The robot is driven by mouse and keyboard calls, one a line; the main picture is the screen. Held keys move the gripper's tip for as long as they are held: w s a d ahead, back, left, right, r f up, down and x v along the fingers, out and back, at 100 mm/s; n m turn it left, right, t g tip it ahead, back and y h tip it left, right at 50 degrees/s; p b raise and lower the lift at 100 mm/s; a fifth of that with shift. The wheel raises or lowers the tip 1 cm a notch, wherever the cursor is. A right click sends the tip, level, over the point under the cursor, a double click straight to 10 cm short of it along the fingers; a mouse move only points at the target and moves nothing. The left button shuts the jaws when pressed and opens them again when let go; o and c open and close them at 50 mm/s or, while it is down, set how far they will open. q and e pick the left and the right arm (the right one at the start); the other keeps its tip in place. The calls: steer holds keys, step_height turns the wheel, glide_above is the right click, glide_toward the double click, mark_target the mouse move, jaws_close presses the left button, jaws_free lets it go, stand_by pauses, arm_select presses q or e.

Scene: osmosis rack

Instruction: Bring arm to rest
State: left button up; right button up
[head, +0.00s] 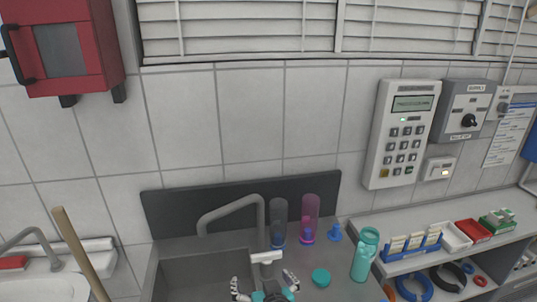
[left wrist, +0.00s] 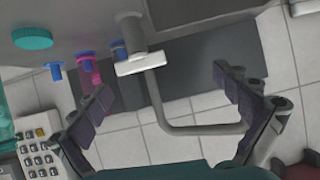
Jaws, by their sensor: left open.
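My left gripper (head: 263,283) is at the bottom middle of the head view, in front of the sink. Its two fingers are spread wide apart with nothing between them. In the left wrist view the open gripper (left wrist: 161,82) has one dark-padded finger at each side. The grey tap (head: 232,207) stands just beyond it, and its white end piece (left wrist: 142,63) shows between and beyond the fingertips, apparently not touched. Most of my left arm is out of view. My right gripper is in neither view.
The sink basin (head: 205,274) lies below the tap. A clear grey cylinder (head: 278,222), a pink cylinder (head: 309,218), a blue object (head: 335,232), a teal lid (head: 321,277) and a teal bottle (head: 364,256) stand to its right. A shelf at right holds small boxes (head: 456,236).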

arm_select(q)
steer(key=s+a+f+g+h, duration=0.1)
steer(key=s+a, duration=0.3)
steer(key=a, duration=0.1)
steer(key=s+a+f+m+g+h, duration=0.1)
steer(key=s+a+f+g, duration=0.1)
steer(key=a, duration=0.4)
steer(key=s+a+f+m+g, duration=0.1)
steer(key=s+a+g, duration=0.1)
steer(key=s+a, duration=0.3)
steer(key=shift+s+a+f+h, duration=0.15)
steer(key=shift+s+f+h, duration=0.15)
steer(key=shift+f+h, duration=0.1)
steer(key=shift+s, duration=0.3)
